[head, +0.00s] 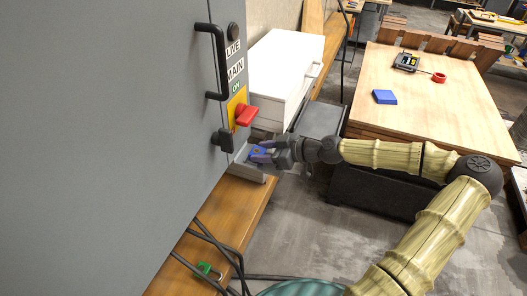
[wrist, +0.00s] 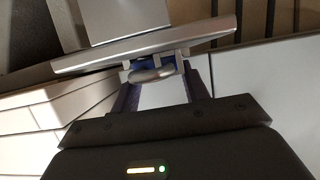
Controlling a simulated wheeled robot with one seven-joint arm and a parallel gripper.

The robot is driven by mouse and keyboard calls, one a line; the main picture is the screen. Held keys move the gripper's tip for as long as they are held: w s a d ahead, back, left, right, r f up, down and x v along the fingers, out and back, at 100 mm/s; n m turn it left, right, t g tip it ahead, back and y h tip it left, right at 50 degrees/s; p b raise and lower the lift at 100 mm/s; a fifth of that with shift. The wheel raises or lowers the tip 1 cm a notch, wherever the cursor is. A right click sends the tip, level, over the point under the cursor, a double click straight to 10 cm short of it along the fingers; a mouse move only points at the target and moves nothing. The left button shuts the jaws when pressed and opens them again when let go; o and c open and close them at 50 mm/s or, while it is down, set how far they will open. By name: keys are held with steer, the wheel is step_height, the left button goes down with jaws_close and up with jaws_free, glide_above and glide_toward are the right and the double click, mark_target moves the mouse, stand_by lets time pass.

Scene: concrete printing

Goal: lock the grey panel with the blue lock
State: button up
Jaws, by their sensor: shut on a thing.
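The grey panel (head: 120,130) fills the left of the head view, with a black handle (head: 222,60), a red rotary switch (head: 246,115) on a yellow plate and a black latch piece (head: 222,139) below. My gripper (head: 262,155) is to the right of and slightly below the latch piece, apart from it, beside a small grey tray (head: 248,166). The gripper is shut on the blue lock (head: 258,153). In the wrist view, a silver shackle (wrist: 152,76) with a little blue behind it shows between my fingers (wrist: 160,92), close against a grey plate (wrist: 150,47). Most of the lock's body is hidden.
A white box unit (head: 285,65) stands behind the panel's edge. A wooden table (head: 430,110) at right holds a blue block (head: 385,97), a meter (head: 406,62) and red tape (head: 439,77). Black cables and a green clamp-like thing (head: 207,270) lie low. The floor at centre is clear.

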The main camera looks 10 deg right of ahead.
steer(key=o, duration=1.2)
steer(key=shift+f, duration=0.1)
steer(key=shift+d, duration=0.1)
steer(key=shift+s+d, duration=0.2)
steer(key=b+v, duration=0.6)
steer(key=v, duration=1)
steer(key=shift+s+d+r, duration=0.2)
steer(key=shift+r, duration=0.1)
